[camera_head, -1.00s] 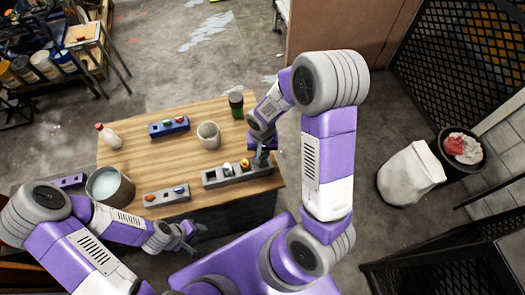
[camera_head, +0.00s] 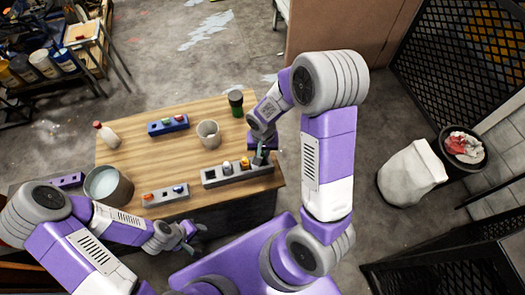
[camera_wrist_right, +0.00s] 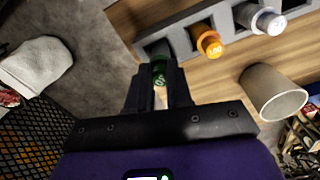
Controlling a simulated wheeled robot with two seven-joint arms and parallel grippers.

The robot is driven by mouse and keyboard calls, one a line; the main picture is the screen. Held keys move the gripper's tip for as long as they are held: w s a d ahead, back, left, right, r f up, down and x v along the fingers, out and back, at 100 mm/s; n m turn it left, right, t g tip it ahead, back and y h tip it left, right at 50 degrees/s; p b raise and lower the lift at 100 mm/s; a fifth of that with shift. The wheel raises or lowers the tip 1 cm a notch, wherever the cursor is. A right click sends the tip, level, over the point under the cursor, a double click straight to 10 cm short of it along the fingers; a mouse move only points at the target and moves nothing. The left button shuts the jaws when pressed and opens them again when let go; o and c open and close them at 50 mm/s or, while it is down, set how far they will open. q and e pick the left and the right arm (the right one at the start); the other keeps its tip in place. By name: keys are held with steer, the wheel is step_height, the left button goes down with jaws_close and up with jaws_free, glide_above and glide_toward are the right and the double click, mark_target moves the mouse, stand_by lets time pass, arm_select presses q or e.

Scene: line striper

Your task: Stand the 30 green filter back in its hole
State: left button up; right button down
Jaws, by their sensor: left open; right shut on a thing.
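The green filter, its marking only partly legible (camera_wrist_right: 158,74), is between the fingertips of my right gripper (camera_wrist_right: 160,85), which is shut on it. The gripper is also in the head view (camera_head: 260,157), at the right end of the grey rack (camera_head: 238,181). In the right wrist view a dark hole (camera_wrist_right: 155,47) at the rack's end lies just beyond the filter. I cannot tell whether the filter's lower end is inside it. An orange filter marked 100 (camera_wrist_right: 208,42) and a silver filter (camera_wrist_right: 263,19) stand beside it. My left gripper (camera_head: 192,232) is open and empty, off the table's front edge.
On the table (camera_head: 140,160) are a grey cup (camera_head: 208,135), a blue rack (camera_head: 168,127), a second grey rack (camera_head: 165,197), a dark green-capped jar (camera_head: 235,103), a red-capped bottle (camera_head: 106,135) and a metal pot (camera_head: 107,187). The table's middle is clear.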

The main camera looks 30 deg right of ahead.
steer(key=shift+f+b, duration=0.7)
steer(key=c, duration=0.6)
jaws_free()
steer(key=shift+r, duration=0.1)
steer(key=shift+r+p, duration=2.7)
steer(key=shift+r, duration=0.8)
